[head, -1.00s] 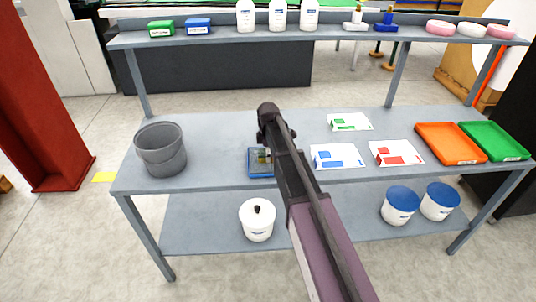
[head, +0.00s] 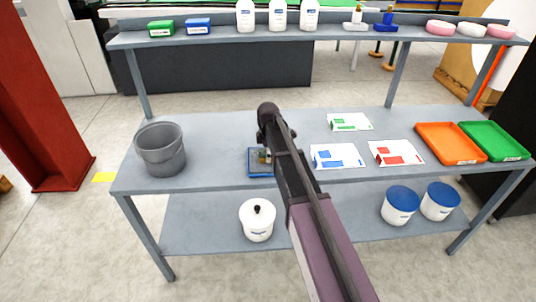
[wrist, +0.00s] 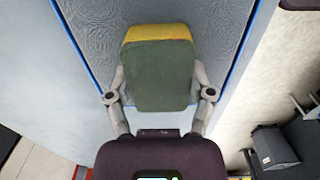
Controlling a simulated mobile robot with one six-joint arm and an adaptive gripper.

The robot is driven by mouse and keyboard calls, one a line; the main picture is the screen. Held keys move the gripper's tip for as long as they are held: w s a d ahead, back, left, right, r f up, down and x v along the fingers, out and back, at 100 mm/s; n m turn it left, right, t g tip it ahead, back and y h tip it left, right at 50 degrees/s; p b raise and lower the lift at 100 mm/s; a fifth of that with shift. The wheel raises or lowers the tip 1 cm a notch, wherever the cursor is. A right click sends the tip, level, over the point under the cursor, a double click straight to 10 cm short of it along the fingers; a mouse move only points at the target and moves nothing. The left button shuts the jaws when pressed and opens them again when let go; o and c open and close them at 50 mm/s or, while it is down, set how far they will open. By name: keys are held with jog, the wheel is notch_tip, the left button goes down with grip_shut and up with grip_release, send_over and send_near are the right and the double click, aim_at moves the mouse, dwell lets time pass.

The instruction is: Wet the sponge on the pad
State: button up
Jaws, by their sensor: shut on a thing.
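The sponge (wrist: 160,75), dark green with a yellow edge, sits between the two fingers of my gripper (wrist: 159,90) in the wrist view. My gripper is shut on it. The pad (wrist: 92,22) is a grey textured surface with a blue rim, seen behind and around the sponge. In the head view the blue-rimmed pad (head: 257,174) lies near the table's front edge, and my gripper (head: 265,155) is over it, mostly hidden by my arm. I cannot tell whether the sponge touches the pad.
A grey bucket (head: 161,150) stands left on the table (head: 215,150). White cards with green, blue and red marks (head: 337,156) lie to the right, then orange (head: 450,143) and green (head: 495,140) trays. A shelf (head: 330,37) with bottles runs above the back.

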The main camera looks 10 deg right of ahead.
jog(key=shift+r, duration=0.15)
jog(key=shift+r+p, duration=3.35)
jog(key=shift+p, duration=0.2)
